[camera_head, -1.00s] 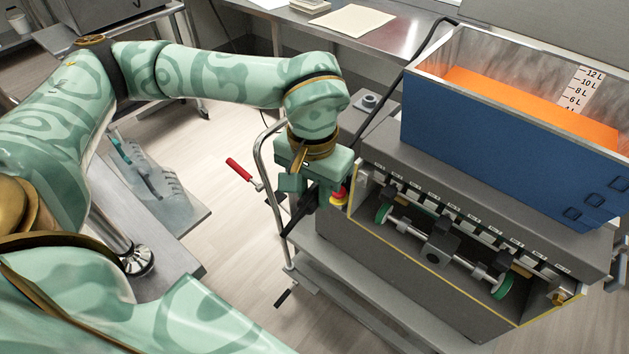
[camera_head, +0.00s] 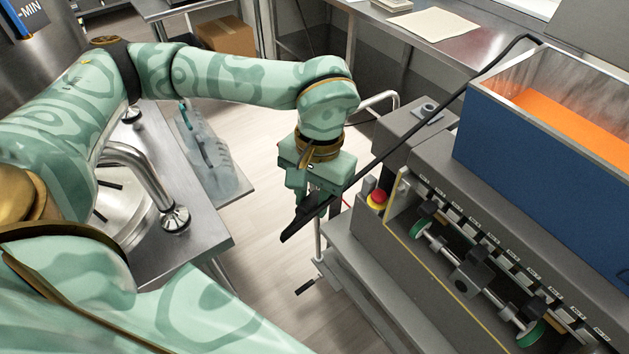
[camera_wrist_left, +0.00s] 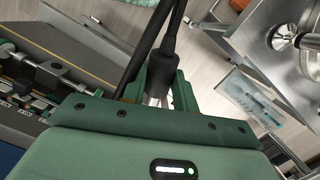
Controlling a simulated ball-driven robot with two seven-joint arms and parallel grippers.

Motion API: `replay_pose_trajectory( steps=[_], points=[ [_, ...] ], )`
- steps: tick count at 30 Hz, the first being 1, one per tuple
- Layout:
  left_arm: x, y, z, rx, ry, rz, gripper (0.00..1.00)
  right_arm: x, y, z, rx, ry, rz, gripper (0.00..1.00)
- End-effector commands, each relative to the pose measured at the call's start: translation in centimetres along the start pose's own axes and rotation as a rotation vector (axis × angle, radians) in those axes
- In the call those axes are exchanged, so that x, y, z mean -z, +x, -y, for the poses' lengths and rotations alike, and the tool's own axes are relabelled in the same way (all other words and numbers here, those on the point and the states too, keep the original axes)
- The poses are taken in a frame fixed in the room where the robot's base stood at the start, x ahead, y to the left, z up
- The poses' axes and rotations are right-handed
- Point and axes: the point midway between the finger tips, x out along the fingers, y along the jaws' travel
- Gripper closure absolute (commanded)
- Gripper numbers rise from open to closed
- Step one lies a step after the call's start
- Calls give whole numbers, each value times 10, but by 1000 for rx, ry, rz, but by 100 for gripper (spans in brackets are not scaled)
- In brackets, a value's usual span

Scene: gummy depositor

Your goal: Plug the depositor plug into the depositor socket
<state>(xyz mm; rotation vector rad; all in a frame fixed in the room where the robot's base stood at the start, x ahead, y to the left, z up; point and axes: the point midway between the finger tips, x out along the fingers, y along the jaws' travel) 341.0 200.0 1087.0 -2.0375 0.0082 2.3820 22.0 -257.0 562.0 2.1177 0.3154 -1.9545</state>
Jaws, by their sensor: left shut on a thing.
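My left gripper (camera_head: 316,200) is shut on the black depositor plug (camera_head: 295,229), held in the air left of the depositor's front left corner. Its black cable (camera_head: 420,122) runs taut up to the right, over the depositor. In the left wrist view the plug (camera_wrist_left: 161,70) sits between the green fingers (camera_wrist_left: 167,92), with bright metal showing at its near end. The depositor (camera_head: 540,140) has a blue hopper with orange contents. A small grey block with a dark round top (camera_head: 428,110) sits on its rear left; I cannot tell whether this is the socket. My right gripper is not in view.
A steel counter (camera_head: 450,50) with papers lies behind.

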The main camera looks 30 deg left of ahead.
Motion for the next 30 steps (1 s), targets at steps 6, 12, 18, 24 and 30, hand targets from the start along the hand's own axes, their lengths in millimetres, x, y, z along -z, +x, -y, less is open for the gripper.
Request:
replay_pose_trajectory(
  steps=[6,12,18,24,30],
  points=[
    [-13,18,-31,-12,-37,207,100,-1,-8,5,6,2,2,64],
    [-9,19,-71,-72,-199,381,100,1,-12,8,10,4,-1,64],
    [15,2,-116,-266,-554,575,100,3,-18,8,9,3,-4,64],
    [59,-30,-136,-584,-965,703,100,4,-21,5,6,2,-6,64],
    [115,-66,-127,-955,-1314,746,100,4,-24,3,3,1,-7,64]
  ],
)
